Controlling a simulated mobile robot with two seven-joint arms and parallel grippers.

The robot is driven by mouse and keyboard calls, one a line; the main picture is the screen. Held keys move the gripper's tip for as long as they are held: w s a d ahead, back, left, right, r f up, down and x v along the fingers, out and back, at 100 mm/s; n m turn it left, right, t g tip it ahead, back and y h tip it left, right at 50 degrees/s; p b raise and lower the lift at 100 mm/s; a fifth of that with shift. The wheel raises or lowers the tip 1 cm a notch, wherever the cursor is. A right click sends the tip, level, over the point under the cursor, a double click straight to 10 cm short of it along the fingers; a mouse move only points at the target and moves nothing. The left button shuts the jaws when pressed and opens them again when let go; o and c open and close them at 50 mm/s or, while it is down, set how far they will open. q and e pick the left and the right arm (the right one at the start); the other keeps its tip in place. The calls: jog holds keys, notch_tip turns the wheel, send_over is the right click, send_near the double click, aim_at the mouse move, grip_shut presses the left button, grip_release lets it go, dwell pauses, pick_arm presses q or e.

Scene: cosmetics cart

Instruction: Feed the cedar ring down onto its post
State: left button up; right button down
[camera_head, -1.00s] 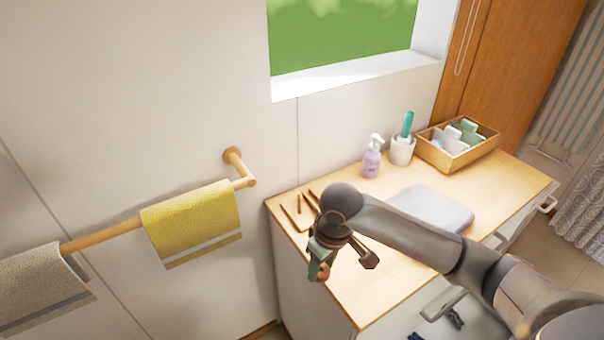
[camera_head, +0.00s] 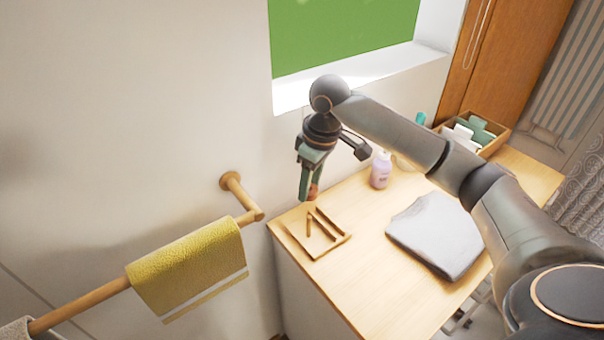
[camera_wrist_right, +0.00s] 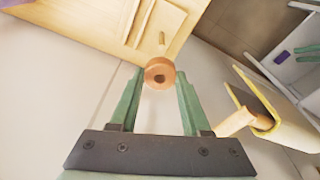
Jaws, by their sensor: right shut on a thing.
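The cedar ring (camera_wrist_right: 161,74), a small reddish-brown ring with a dark hole, is held between the green fingertips of my right gripper (camera_wrist_right: 160,82). In the head view a reddish bit of the ring (camera_head: 314,189) shows at the fingertips of the right gripper (camera_head: 309,193). The wooden base with upright posts (camera_head: 324,249) stands on the cart top, below the gripper. One short post (camera_head: 309,226) and longer ones beside it show. In the wrist view the short post (camera_wrist_right: 162,38) appears just beyond the ring, which is clear of it. My left gripper is out of view.
A folded grey towel (camera_head: 436,233) lies on the cart top (camera_head: 362,284). A lilac pump bottle (camera_head: 381,170) and a wooden box (camera_head: 498,139) stand behind. A yellow towel (camera_head: 188,266) hangs on a wall rail left of the cart. The cart's front left top is clear.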

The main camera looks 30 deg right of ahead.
aim_at(310, 217)
jog(key=shift+s+f, duration=0.25)
jog(key=shift+f, duration=2.75)
jog(key=shift+f+b, duration=0.3)
jog(key=shift+f, duration=1.15)
jog(key=shift+c, duration=1.4)
grip_release()
jog(key=r, duration=0.4)
jog(key=s+r, duration=0.1)
jog(key=r, duration=0.7)
jog(key=shift+s+d+r, duration=0.2)
jog(key=shift+s+d, duration=0.2)
